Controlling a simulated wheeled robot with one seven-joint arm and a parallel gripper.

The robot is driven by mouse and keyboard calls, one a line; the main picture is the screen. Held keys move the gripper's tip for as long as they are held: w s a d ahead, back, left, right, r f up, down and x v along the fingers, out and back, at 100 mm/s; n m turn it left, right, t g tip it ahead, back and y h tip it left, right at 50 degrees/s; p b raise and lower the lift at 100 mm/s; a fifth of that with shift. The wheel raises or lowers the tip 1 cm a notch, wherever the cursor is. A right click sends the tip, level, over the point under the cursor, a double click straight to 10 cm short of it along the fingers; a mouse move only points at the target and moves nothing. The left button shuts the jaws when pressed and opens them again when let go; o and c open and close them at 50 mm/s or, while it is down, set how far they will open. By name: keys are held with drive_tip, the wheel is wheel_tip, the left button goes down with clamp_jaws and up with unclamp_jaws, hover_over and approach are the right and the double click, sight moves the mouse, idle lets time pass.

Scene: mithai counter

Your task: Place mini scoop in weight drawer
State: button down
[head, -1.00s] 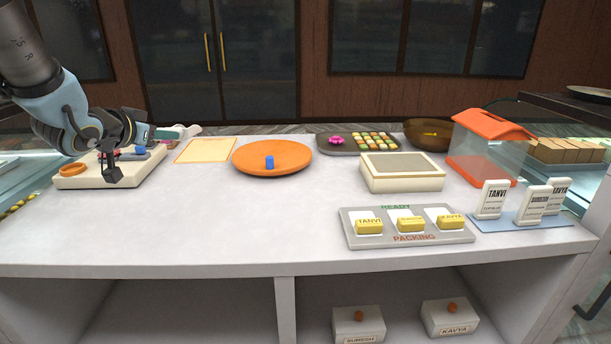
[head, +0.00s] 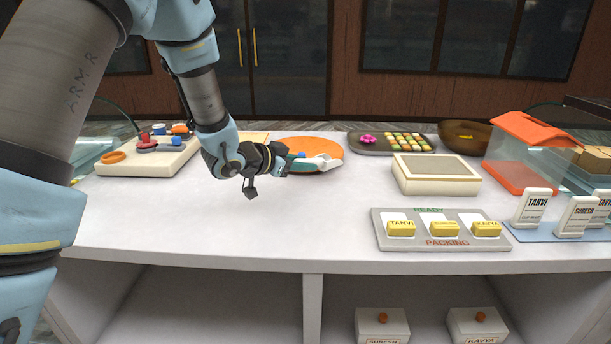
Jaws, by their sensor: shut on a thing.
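My gripper (head: 280,158) is shut on the mini scoop (head: 320,163), which has a teal handle and a pale end pointing right. The gripper holds the scoop above the white counter, in front of the round orange board, which it partly covers. The fingertips are small and partly hidden by the wrist. A cream block (head: 120,163) at the left carries an orange ring, red and blue knob-like pieces and a small dark part. I cannot tell which thing is the weight drawer.
The orange board (head: 325,147) is behind the gripper. A cream box (head: 437,187), a grey packing tray (head: 390,241), a sweets tray (head: 365,151), a brown bowl (head: 465,137) and an orange-lidded clear box (head: 530,150) stand to the right. The front middle counter is clear.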

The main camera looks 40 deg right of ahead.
sight(303, 192)
drive_tip(key=shift+f+p, duration=0.45)
drive_tip(key=shift+f, duration=1.6)
drive_tip(key=shift+f, duration=0.25)
drive_tip(key=c, duration=0.6)
unclamp_jaws()
drive_tip(key=shift+r, duration=0.1)
